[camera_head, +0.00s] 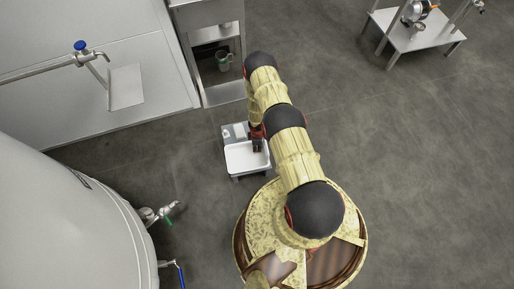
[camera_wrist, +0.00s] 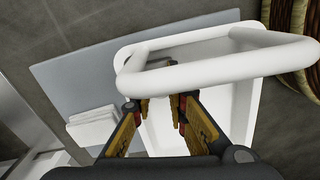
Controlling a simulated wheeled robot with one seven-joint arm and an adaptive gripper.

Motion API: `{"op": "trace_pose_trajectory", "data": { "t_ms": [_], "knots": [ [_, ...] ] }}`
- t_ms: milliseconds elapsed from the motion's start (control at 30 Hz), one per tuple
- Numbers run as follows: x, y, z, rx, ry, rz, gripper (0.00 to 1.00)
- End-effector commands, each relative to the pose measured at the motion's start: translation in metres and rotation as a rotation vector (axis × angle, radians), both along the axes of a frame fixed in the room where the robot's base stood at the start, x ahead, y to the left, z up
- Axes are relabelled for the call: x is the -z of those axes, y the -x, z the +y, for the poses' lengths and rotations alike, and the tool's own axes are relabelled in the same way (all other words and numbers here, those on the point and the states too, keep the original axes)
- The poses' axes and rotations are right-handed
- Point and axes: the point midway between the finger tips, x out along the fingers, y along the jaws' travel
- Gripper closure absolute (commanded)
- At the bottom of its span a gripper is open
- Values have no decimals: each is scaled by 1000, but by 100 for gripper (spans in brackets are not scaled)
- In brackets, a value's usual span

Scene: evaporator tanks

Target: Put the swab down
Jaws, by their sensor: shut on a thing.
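My gripper (camera_head: 257,138) is low over the small stand, at the back edge of the white tray (camera_head: 246,161). In the wrist view my gripper (camera_wrist: 161,104) points at the white tray (camera_wrist: 237,112), and its fingers are closed in on a thing that I take to be the swab. The swab itself is hard to make out: only a small grey piece shows past the fingertips. I cannot tell whether the swab touches the tray.
Small white blocks (camera_wrist: 93,128) lie on the grey stand top (camera_wrist: 85,75) beside the tray. A large tank (camera_head: 65,215) with valves is at left. Open floor lies to the right.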

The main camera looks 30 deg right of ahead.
Motion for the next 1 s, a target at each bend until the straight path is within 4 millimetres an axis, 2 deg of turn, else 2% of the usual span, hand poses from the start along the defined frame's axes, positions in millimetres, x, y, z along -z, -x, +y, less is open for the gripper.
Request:
{"op": "trace_pose_trajectory", "data": {
  "t_ms": [200, 233, 367, 700, 867, 1000],
  "knots": [
    [1, 0, 0, 0, 0, 0, 100],
    [1, 0, 0, 0, -1, 1, 84],
    [1, 0, 0, 0, 0, 0, 77],
    [-1, 0, 0, 0, 0, 0, 77],
    [-22, -1, 0, 0, 1, -1, 77],
    [-51, -2, 0, 0, 0, -2, 77]
  ]
}}
